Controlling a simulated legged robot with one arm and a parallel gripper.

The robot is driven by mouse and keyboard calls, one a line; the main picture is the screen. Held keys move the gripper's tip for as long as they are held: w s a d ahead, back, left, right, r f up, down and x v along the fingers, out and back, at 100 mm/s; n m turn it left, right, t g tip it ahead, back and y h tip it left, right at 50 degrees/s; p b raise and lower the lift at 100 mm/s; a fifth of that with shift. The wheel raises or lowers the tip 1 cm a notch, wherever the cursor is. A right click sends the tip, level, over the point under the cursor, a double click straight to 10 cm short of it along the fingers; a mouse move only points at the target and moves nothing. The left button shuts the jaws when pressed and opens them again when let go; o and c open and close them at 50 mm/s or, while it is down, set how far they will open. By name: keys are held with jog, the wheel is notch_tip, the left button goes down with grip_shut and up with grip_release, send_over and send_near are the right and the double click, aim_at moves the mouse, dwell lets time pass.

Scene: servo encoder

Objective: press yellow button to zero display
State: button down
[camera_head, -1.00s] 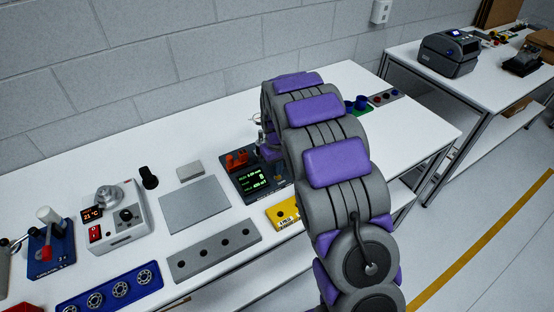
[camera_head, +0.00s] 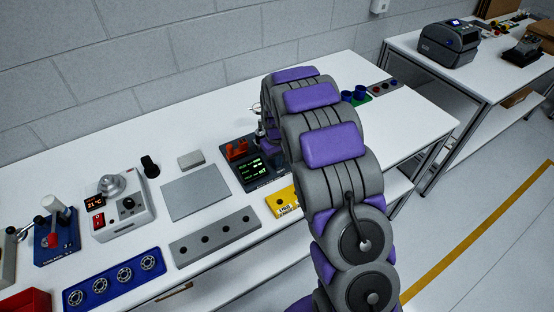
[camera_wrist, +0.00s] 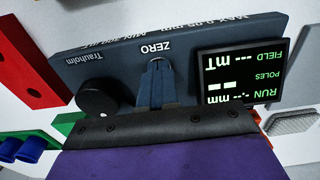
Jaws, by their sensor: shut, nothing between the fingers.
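The dark blue-grey encoder device (camera_wrist: 120,60) fills the middle of the wrist view, upside down, with a ZERO label and a black knob (camera_wrist: 96,100). Its display (camera_wrist: 238,75) is lit green and shows dashes beside RUN and POLES. My gripper (camera_wrist: 157,68) is shut and empty, its fingertips right at the ZERO label. The yellow button is not visible; the fingertips cover the spot by the label. Whether they touch it I cannot tell. In the head view the display (camera_head: 257,172) shows beside my arm, which hides much of the device.
A yellow block (camera_head: 283,200) and a grey plate with holes (camera_head: 215,236) lie along the bench front. A flat grey plate (camera_head: 195,192) lies left of the device. In the wrist view, a red bar (camera_wrist: 32,72) and a green holder with blue cups (camera_wrist: 28,148) are close by.

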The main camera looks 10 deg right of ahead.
jog(key=shift+s+f, duration=0.5)
jog(key=shift+f, duration=0.1)
jog(key=shift+w+r+p, duration=0.2)
jog(key=shift+r+p, duration=0.15)
jog(key=shift+r, duration=0.2)
notch_tip(320, 180, up, 14)
jog(key=p, duration=0.3)
jog(key=shift+w, duration=0.35)
jog(key=s+r+m+g, duration=0.1)
jog(key=s+r, duration=0.4)
jog(key=s, duration=0.6)
jog(key=s+r+m, duration=0.1)
jog(key=s+r, duration=0.3)
jog(key=s, duration=0.7)
jog(key=s+m+g, duration=0.1)
jog(key=s, duration=1.9)
jog(key=shift+s+d+f+m, duration=0.15)
jog(key=shift+s+d+m, duration=0.05)
jog(key=shift+m, duration=0.1)
